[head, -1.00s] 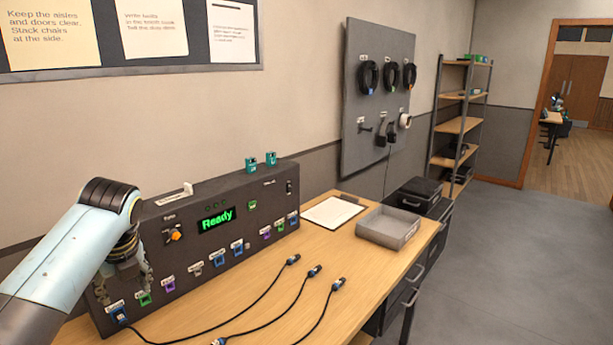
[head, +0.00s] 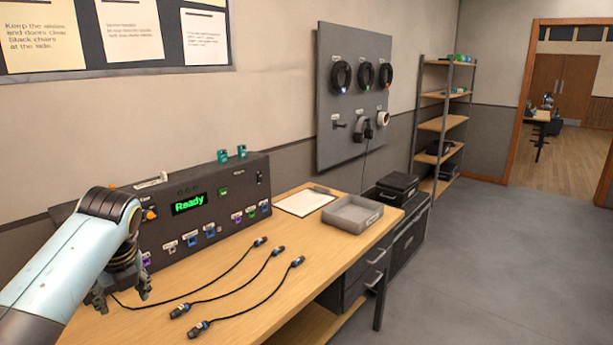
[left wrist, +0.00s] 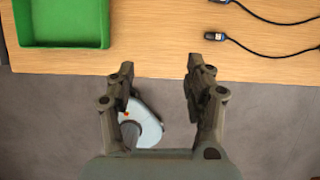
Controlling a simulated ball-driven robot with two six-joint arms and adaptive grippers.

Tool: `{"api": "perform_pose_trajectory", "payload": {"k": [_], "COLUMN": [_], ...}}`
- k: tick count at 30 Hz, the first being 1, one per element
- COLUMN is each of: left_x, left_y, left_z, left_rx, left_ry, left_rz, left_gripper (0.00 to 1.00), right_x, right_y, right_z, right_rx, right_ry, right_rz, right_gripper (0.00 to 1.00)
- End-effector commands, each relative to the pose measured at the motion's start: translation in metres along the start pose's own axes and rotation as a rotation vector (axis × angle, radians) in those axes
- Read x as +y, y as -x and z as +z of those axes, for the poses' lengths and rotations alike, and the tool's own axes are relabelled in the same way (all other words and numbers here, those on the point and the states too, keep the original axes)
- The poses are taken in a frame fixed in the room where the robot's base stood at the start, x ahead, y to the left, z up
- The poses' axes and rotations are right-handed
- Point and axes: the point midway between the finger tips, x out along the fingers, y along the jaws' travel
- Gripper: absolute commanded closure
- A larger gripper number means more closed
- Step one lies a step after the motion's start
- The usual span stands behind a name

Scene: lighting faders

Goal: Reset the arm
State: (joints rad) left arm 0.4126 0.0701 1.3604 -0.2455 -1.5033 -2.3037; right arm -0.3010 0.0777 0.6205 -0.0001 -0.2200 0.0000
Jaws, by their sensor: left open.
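My left arm comes in from the left in the head view. Its gripper (head: 122,288) points down in front of the control panel (head: 225,225), apart from it, and hides part of its left side. In the left wrist view the left gripper (left wrist: 160,75) is open, with nothing between its fingers, near the table's edge. The panel has a green "Ready" display (head: 189,204), an orange knob (head: 151,214) and a row of coloured sockets. My right gripper is not in view.
Several black cables (head: 230,290) lie on the wooden table (head: 330,245). A grey tray (head: 352,214) and a clipboard (head: 305,202) sit farther back. A green tray (left wrist: 62,25) shows in the left wrist view. Grey floor (head: 480,270) is clear to the right.

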Motion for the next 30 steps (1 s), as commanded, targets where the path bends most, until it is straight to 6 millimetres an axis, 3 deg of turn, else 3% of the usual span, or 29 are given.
{"api": "perform_pose_trajectory", "payload": {"k": [9, 17, 20, 23, 30], "left_x": [0.026, 0.069, 0.094, 0.127, 0.221], "left_y": [-0.05, -0.123, -0.165, -0.216, -0.327], "left_z": [-0.044, -0.117, -0.159, -0.214, -0.359], "left_rx": [0.048, 0.136, 0.177, 0.22, 0.283], "left_ry": [-0.023, -0.058, -0.052, -0.005, 0.293], "left_rz": [0.054, 0.136, 0.172, 0.213, 0.304], "left_gripper": [0.47, 0.47, 0.47, 0.47, 0.47], "right_x": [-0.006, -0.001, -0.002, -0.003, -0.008], "right_y": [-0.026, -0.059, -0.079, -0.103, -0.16], "right_z": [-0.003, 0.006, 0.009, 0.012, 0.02], "right_rx": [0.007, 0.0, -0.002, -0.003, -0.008], "right_ry": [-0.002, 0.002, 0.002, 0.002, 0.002], "right_rz": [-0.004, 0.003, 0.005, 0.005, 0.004], "right_gripper": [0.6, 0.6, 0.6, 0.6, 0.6]}}
